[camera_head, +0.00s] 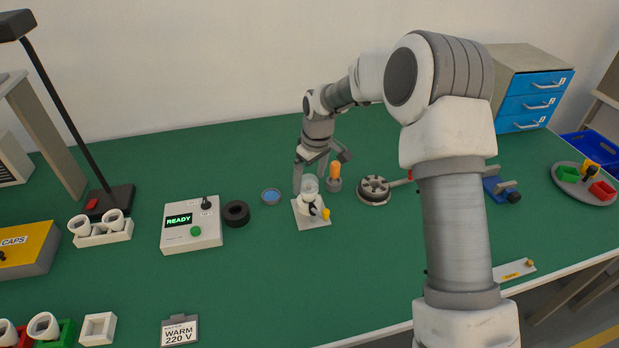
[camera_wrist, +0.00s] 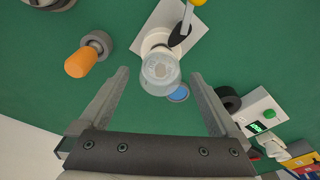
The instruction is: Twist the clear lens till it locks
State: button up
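The clear lens (camera_head: 309,184) sits on top of a white fixture (camera_head: 312,220) with a square base, a black lever and a yellow knob, near the middle of the bench. In the wrist view the translucent lens (camera_wrist: 160,73) shows ahead of and between my fingers. My gripper (camera_head: 316,175) is over the fixture, pointing down. In the wrist view my gripper (camera_wrist: 163,98) is open, its two fingers wide apart with a gap on each side of the lens. Whether the lens is locked cannot be told.
An orange-handled tool (camera_head: 335,172) stands close right of the fixture. A grey round device (camera_head: 374,189) is farther right. A blue-centred disc (camera_head: 271,196), a black ring (camera_head: 236,213) and a box reading READY (camera_head: 191,225) are left. The bench front is mostly clear.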

notch_tip(320, 180, up, 17)
jog(key=s+d+p, duration=0.1)
jog(key=d, duration=0.1)
jog(key=shift+s+r, duration=0.15)
jog(key=shift+s, duration=0.2)
dwell(0.3)
jog(key=s+d+r+m+t+h+p, duration=0.1)
jog(key=s+d+r+m, duration=0.1)
jog(key=s+d+r, duration=0.45)
jog(key=s+d+r+m+t, duration=0.15)
jog(key=s+r, duration=0.25)
jog(key=s, duration=0.5)
jog(key=s+d+f+m+t, duration=0.1)
jog(key=s+d+m, duration=0.2)
jog(key=s, duration=0.5)
jog(key=s+d+f+m+t, duration=0.1)
jog(key=s+d+f+m, duration=0.1)
jog(key=s, duration=0.6)
jog(key=shift+d+m, duration=0.55)
jog(key=shift+d, duration=0.2)
